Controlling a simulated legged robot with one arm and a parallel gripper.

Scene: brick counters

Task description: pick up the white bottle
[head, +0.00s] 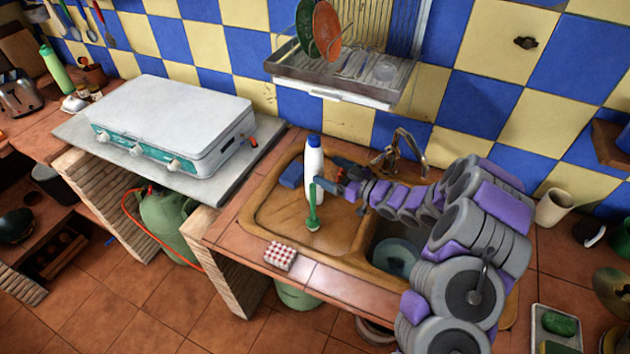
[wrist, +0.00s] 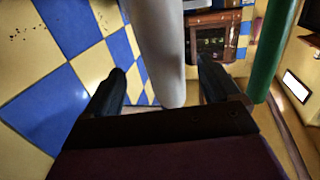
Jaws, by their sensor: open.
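The white bottle (head: 314,163) with a blue cap stands upright on the drainboard of the brown sink (head: 262,212). In the wrist view the bottle (wrist: 160,45) lies between the two dark fingers. My gripper (head: 328,174) is open and reaches the bottle from the right in the head view. In the wrist view the fingers of my gripper (wrist: 163,76) sit on either side of the bottle, with a gap visible on the left. Contact on the right side is hard to judge. Part of the bottle is hidden by the gripper in the head view.
A blue sponge (head: 291,174) lies to the left. A faucet (head: 402,150) and dish rack (head: 335,80) are behind.

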